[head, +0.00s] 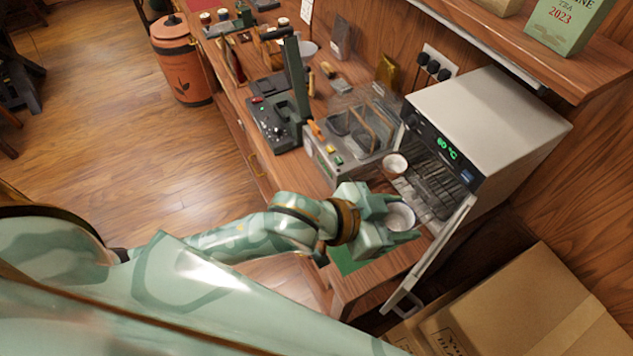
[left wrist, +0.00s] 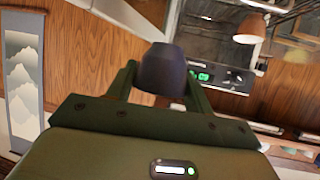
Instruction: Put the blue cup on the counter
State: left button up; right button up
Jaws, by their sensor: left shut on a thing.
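The blue cup (head: 401,214) is in my left gripper (head: 396,220), which is shut on it. In the head view mostly its pale inside and rim show. In the left wrist view the cup (left wrist: 162,69) looks dark blue and sits between the two fingers. The gripper is over the right end of the wooden counter (head: 392,268), in front of the open cabinet. Whether the cup touches the counter is hard to tell. My right gripper is not in view.
The white cabinet (head: 490,110) reads 60 °C; its door (head: 432,258) stands open. A brown cup (head: 395,163) is at its opening. A green mat (head: 346,262) lies partly hidden under my gripper. A machine (head: 340,150) stands left, cardboard boxes (head: 530,310) below right.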

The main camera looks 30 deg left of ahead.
pick_arm(q)
jog(key=w+a+f+n+t+y+b, duration=0.25)
jog(key=a+f+n+y+b, duration=0.2)
jog(key=a+f, duration=0.5)
jog(key=w+a+f+n+t+y+b, duration=0.25)
jog(key=a+f+b, duration=0.35)
jog(key=a, duration=0.6)
jog(key=shift+n+g+y, duration=0.5)
jog(key=shift+n, duration=0.1)
jog(key=w+a+f+b, duration=0.1)
jog(key=w+a+f, duration=0.1)
jog(key=w, duration=0.2)
jog(key=w+a+f+b, duration=0.2)
jog(key=w+f, duration=0.1)
jog(key=w, duration=0.1)
jog(key=w+a+f+b, duration=0.1)
jog(key=w+a+f, duration=0.1)
jog(key=w+f, duration=0.1)
jog(key=shift+w+a, duration=0.35)
jog(key=shift+w, duration=0.05)
jog(key=shift+w+a+f+b, duration=0.15)
jog(key=shift+w+f+b, duration=0.15)
jog(key=shift+b, duration=0.1)
jog(key=f+b, duration=0.1)
jog(key=f, duration=0.2)
jog(key=shift+w+a+f+b, duration=0.15)
jog(key=shift+w+f+b, duration=0.05)
jog(key=shift+f+b, duration=0.2)
jog(key=shift+r, duration=0.1)
